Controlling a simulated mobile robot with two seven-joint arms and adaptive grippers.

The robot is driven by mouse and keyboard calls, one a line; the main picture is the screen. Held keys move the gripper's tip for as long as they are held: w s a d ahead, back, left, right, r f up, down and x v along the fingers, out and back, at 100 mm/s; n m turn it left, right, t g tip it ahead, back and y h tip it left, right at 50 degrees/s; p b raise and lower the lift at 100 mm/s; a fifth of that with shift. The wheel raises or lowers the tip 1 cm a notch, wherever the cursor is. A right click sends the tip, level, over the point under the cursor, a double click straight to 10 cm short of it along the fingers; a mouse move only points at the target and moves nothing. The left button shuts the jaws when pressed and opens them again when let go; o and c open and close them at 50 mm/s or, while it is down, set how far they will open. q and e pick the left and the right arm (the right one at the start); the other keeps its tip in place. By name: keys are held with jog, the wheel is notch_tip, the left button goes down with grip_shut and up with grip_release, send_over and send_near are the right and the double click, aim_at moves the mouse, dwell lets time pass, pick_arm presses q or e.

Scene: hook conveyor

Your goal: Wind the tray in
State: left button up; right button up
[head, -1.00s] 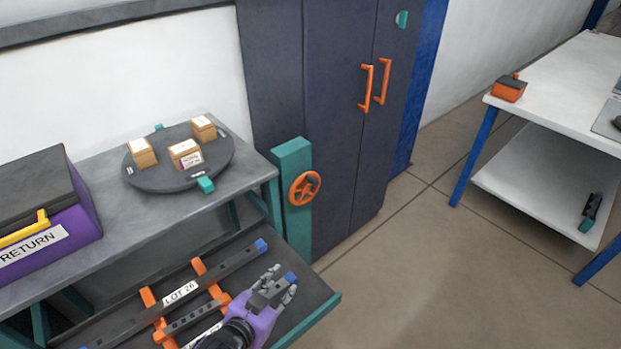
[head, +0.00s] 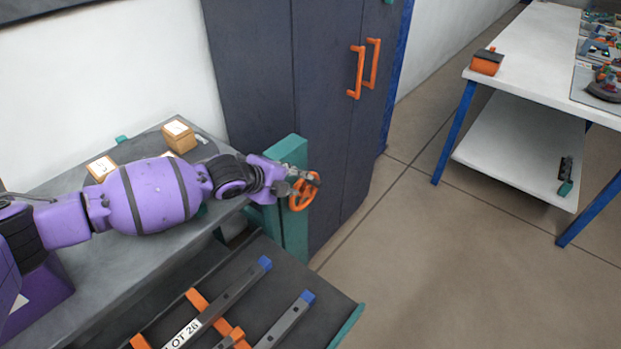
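The dark tray (head: 318,312) sticks out from under the grey bench at the bottom of the head view. Its lower part is cut off by the frame. Two dark bars with blue ends lie on orange supports on it; the longer bar (head: 222,303) carries a LOT 26 label. The orange handwheel (head: 301,194) sits on the teal post (head: 290,225) behind the tray. My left gripper (head: 305,180) is at the top of the handwheel, its fingers overlapping the rim. Whether they close on it cannot be told. My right gripper is out of view.
A grey bench (head: 60,187) carries small boxes (head: 179,137), partly hidden behind my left arm. A dark cabinet with orange handles (head: 357,72) stands behind the post. A white table (head: 530,62) with an orange-and-black box (head: 487,62) stands at right. Open floor lies between.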

aim_at(313, 184)
pick_arm(q)
jog(key=shift+m, duration=0.4)
jog(key=x, duration=0.6)
jog(key=shift+w+d+f+b, duration=0.1)
jog(key=shift+d+f+b, duration=0.05)
jog(key=shift+d+b, duration=0.3)
jog(key=shift+w+d+f, duration=0.1)
jog(key=shift+w+d, duration=0.05)
jog(key=shift+w, duration=0.05)
jog(key=shift+w+d+f, duration=0.1)
jog(key=shift+w+d, duration=0.05)
jog(key=shift+c, duration=1.3)
grip_shut()
jog(key=shift+f, duration=0.1)
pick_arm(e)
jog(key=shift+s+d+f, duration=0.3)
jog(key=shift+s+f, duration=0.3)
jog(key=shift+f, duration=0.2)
